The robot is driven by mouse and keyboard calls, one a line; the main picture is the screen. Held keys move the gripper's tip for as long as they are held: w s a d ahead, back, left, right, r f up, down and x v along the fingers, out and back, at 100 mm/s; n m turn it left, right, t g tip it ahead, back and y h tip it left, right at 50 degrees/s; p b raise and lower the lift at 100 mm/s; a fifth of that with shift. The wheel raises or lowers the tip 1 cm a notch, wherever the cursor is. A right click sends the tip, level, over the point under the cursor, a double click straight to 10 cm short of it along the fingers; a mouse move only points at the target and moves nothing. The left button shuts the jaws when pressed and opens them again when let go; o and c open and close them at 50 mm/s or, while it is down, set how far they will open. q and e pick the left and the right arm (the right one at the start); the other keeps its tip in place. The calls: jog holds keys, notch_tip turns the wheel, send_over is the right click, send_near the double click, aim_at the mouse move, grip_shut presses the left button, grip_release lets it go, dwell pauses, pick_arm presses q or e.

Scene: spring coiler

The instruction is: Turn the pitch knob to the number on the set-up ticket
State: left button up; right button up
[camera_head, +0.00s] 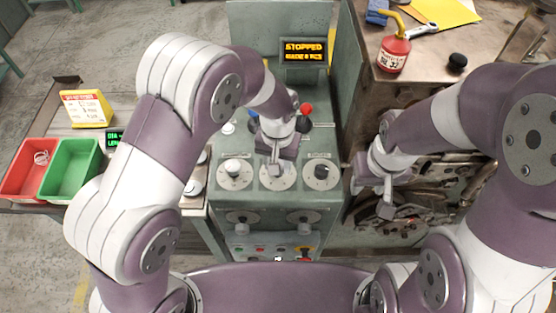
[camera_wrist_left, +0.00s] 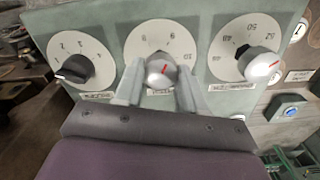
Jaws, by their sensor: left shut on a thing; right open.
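My left gripper (camera_head: 275,168) is shut on the middle knob (camera_wrist_left: 162,71) of a row of three dials. This silver knob has a red pointer line and sits on a white dial (camera_wrist_left: 140,44) whose numbers include 8 and 9; its label is too blurred to read. In the left wrist view one finger (camera_wrist_left: 160,88) stands on each side of the knob. A yellow card with a red header (camera_head: 86,108), apparently the set-up ticket, stands at the left; its text is too small to read. My right gripper (camera_head: 371,196) is open and empty, right of the panel.
Beside the middle knob are a black knob (camera_wrist_left: 75,70) and a silver knob (camera_wrist_left: 259,64). A screen (camera_head: 303,52) reads STOPPED. Red (camera_head: 17,186) and green (camera_head: 60,193) bins stand left. A red oil can (camera_head: 393,53) stands on the right bench. Machinery lies under my right gripper.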

pick_arm(q)
jog(key=n, duration=0.5)
jog(key=shift+r+n, duration=0.1)
jog(key=shift+n, duration=0.3)
jog(key=n, duration=0.5)
jog(key=shift+p, duration=0.3)
jog(key=shift+n, duration=0.3)
jog(key=o, duration=1.1)
jog(key=shift+c, duration=0.2)
notch_tip(320, 180, up, 13)
jog(key=shift+b, duration=0.4)
